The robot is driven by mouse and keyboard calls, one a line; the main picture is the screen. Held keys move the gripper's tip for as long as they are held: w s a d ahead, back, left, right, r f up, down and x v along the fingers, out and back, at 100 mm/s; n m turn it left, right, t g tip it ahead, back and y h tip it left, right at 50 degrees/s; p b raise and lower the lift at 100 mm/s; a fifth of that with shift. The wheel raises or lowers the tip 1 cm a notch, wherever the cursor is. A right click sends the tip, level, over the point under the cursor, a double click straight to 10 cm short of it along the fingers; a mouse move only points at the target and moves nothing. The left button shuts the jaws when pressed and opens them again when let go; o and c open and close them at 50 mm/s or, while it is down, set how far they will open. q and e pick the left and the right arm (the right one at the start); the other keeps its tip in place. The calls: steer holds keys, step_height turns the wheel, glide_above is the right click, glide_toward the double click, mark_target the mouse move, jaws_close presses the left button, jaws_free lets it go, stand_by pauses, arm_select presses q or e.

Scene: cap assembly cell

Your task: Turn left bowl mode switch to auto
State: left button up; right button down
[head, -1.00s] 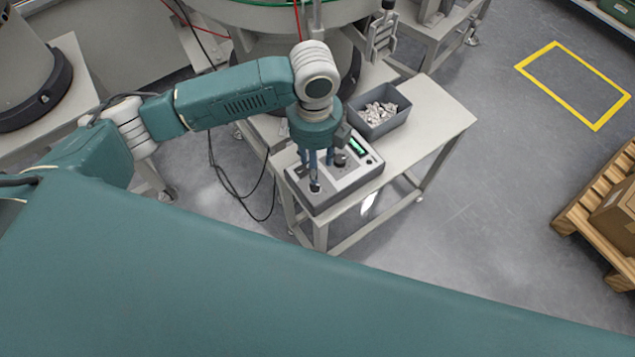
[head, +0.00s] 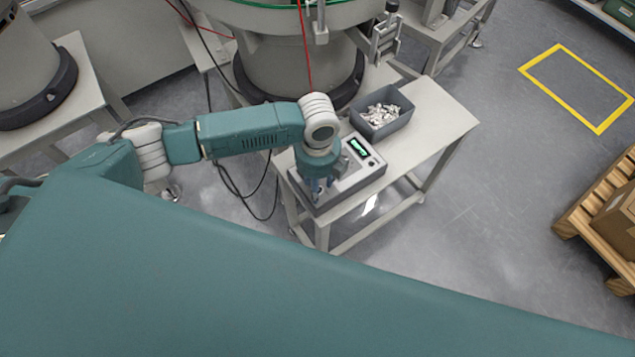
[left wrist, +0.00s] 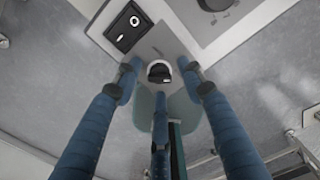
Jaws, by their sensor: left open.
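A grey control box (head: 363,176) with a lit green display stands on a pale table. In the head view my left gripper (head: 317,192) is over the box's near left part and hides its controls there. In the left wrist view a black round switch knob (left wrist: 159,72) with a pale mark sits on a grey plate. My left gripper (left wrist: 160,80) is open, its three blue fingers spread around the knob. I cannot tell whether they touch it, nor read its setting. My right gripper is not in view.
A grey bin (head: 384,127) of metal parts stands behind the box on the table (head: 437,110). The feeder's base (head: 290,68) rises behind.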

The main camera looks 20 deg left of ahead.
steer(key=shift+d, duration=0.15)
arm_select(q)
jaws_close()
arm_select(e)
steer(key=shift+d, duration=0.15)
